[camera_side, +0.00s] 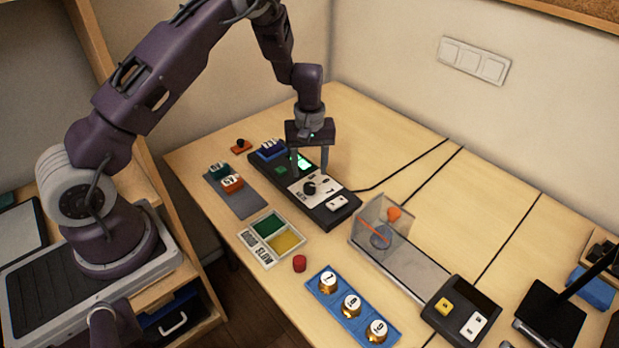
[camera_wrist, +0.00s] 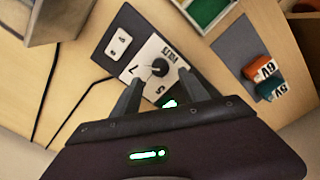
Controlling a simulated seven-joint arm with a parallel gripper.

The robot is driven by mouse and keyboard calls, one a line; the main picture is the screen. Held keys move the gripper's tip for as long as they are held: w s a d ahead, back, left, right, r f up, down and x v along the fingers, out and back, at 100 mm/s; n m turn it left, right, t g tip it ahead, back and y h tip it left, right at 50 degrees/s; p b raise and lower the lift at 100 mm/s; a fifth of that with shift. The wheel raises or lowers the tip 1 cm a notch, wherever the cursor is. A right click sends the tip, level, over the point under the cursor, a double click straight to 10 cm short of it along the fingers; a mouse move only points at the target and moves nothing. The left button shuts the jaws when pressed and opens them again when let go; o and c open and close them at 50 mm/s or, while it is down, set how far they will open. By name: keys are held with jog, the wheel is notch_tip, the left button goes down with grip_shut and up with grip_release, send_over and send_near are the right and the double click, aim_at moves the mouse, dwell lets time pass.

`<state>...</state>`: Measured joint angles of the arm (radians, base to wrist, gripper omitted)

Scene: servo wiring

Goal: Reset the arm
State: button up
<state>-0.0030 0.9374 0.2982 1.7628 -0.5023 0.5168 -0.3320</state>
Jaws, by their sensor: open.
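My purple arm reaches over the wooden table from the left. My gripper (camera_side: 311,165) is open and empty, pointing down above the black control unit (camera_side: 338,217). Its fingers are on either side of the area near the black dial knob (camera_side: 309,188). In the wrist view the open fingers (camera_wrist: 160,95) point toward the same dial knob (camera_wrist: 159,68) on its white numbered plate. I cannot tell how high the fingertips are above the unit. A green lit display (camera_side: 303,163) shows partly behind the gripper.
A grey pad (camera_side: 246,207) holds orange and teal blocks. A green and yellow sorting tray (camera_side: 271,237), a red button (camera_side: 299,263) and a blue rack (camera_side: 322,296) stand in front. A clear box (camera_side: 382,222) stands right. Dark cables cross the table behind.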

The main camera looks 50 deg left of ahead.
jog(key=shift+r, duration=0.9)
jog(key=s+d+r+m+t+h, duration=0.1)
jog(key=s+d+r+m, duration=0.2)
jog(key=r, duration=0.7)
jog(key=s+d+r+m+t, duration=0.1)
jog(key=s+d+r, duration=0.3)
jog(key=r, duration=0.6)
jog(key=s+d+r+m+t, duration=0.1)
jog(key=s+r+m, duration=0.2)
jog(key=s, duration=0.8)
jog(key=s+d+r+m+t+y, duration=0.1)
jog(key=s+r+m, duration=0.3)
jog(key=s, duration=0.7)
jog(key=shift+r+t, duration=0.45)
jog(key=shift+t, duration=0.35)
